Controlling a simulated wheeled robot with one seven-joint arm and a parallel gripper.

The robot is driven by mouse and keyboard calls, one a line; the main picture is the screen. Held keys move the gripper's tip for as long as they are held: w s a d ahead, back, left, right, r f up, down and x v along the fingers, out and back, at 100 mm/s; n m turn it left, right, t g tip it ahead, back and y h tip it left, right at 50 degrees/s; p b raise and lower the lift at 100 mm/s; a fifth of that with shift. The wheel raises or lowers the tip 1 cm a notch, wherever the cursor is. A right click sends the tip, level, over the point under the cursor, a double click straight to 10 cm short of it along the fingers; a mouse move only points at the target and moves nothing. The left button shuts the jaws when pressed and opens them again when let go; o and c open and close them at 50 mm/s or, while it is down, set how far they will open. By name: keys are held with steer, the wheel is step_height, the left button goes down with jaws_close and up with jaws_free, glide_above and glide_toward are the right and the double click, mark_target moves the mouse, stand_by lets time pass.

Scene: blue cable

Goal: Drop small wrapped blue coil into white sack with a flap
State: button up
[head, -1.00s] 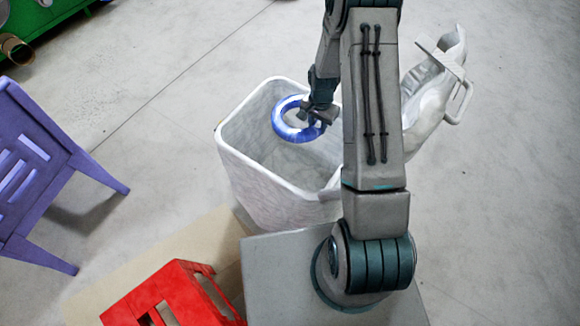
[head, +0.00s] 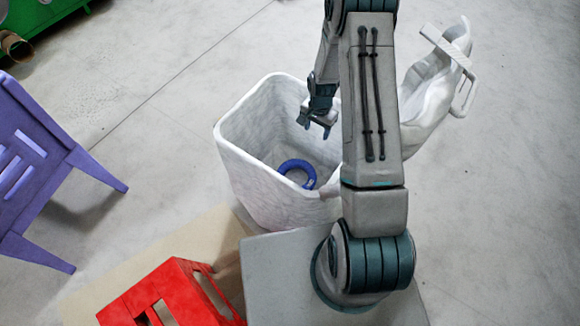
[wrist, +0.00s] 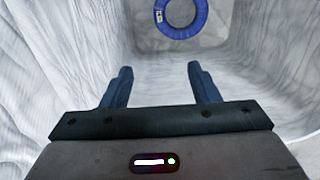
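The blue coil (head: 298,173) lies at the bottom of the white sack (head: 247,167), inside its open mouth. It also shows on the floor of the sack in the wrist view (wrist: 181,17), apart from my fingers. The sack's pale flap (head: 436,88) stands folded back on the right, partly hidden by my arm. My gripper (head: 316,128) is over the sack's opening, above the coil. In the wrist view my gripper's two fingers (wrist: 160,84) are spread with nothing between them.
A purple chair (head: 42,165) stands at the left. A red crate (head: 170,295) sits at the front on a tan mat (head: 200,238). A green unit (head: 45,25) is at the far left corner. Grey floor is clear behind the sack.

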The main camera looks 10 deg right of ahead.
step_height(320, 180, up, 14)
stand_by(0.6)
steer(key=shift+f, duration=0.1)
